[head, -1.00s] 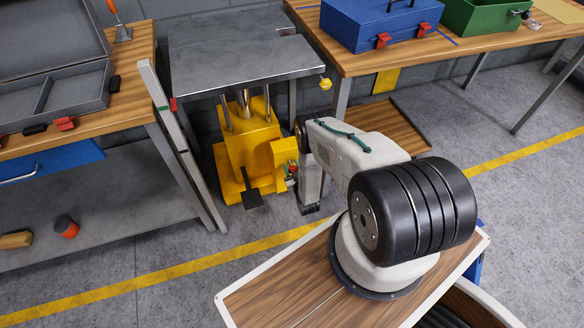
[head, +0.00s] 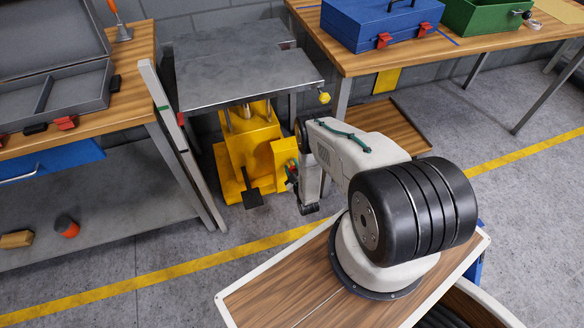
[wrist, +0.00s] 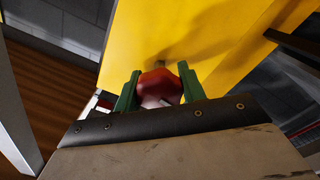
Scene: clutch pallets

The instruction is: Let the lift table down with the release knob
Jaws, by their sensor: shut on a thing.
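The lift table has a grey steel top (head: 240,75) on short bright columns above a yellow base (head: 250,145) in the head view. The release knob (wrist: 158,82) is red and sits at the yellow housing (wrist: 190,40) in the wrist view. My gripper (wrist: 158,73) has its green fingers on either side of the knob and is shut on it. In the head view my gripper is small and partly hidden by my arm at the right side of the yellow base.
A black pedal (head: 252,198) sticks out low in front. A workbench with a grey case (head: 60,90) stands left. Another bench, right, holds a blue toolbox (head: 375,25) and green bin (head: 480,15).

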